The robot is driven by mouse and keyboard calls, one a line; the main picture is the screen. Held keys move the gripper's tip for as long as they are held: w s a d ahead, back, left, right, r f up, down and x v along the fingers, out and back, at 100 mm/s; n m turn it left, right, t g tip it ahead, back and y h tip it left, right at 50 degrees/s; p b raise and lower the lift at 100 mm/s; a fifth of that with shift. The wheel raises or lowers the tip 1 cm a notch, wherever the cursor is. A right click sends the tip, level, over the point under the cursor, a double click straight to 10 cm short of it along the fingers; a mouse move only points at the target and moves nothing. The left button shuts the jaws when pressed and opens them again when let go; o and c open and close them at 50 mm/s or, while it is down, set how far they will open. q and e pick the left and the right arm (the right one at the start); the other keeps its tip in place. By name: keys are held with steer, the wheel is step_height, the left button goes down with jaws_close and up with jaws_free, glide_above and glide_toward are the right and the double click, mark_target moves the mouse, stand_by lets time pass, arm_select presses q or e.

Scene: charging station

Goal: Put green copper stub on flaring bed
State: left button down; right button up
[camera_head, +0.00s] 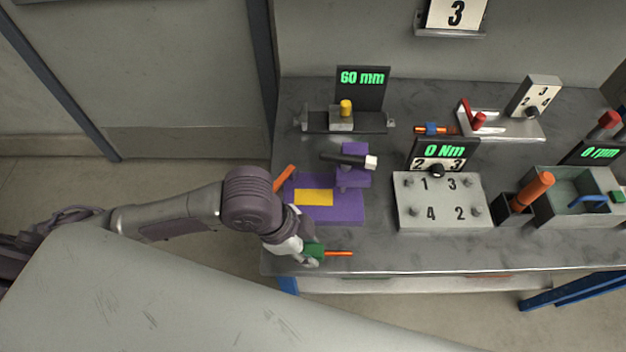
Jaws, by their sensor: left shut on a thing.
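The green copper stub (315,250) has a green block end and a thin copper-orange rod (339,254) pointing right. My left gripper (306,252) is shut on the green end, at the front left edge of the bench, and its fingers partly hide that end. The purple fixture with a yellow plate (314,197), which looks like the flaring bed, lies just behind the gripper. A purple post on it carries a dark bar with a white end (371,162). The stub is apart from the yellow plate. My right gripper is not in view.
An orange bar (284,178) lies at the purple fixture's left side. A grey numbered block (440,214) with a 0 Nm display stands to the right. A 60 mm gauge (341,123) stands behind. The bench front strip right of the stub is clear.

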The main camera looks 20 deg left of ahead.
arm_select(q)
steer(key=w+a, duration=0.1)
steer(key=w, duration=0.2)
steer(key=w+a+p, duration=0.1)
steer(key=w, duration=0.3)
steer(key=w+a+p, duration=0.1)
steer(key=w, duration=0.2)
steer(key=shift+w+a+r, duration=0.2)
steer(key=shift+w, duration=0.15)
steer(key=w, duration=0.3)
steer(key=shift+a+p, duration=0.3)
steer(key=shift+a, duration=0.1)
steer(key=shift+w+a+f, duration=0.1)
steer(key=shift+w+a, duration=0.05)
steer(key=shift+w, duration=0.2)
steer(key=shift+w+f, duration=0.1)
steer(key=shift+f, duration=0.3)
step_height(320, 180, down, 2)
steer(key=shift+f+p, duration=0.15)
steer(key=shift+p, duration=0.35)
steer(key=shift+f, duration=0.25)
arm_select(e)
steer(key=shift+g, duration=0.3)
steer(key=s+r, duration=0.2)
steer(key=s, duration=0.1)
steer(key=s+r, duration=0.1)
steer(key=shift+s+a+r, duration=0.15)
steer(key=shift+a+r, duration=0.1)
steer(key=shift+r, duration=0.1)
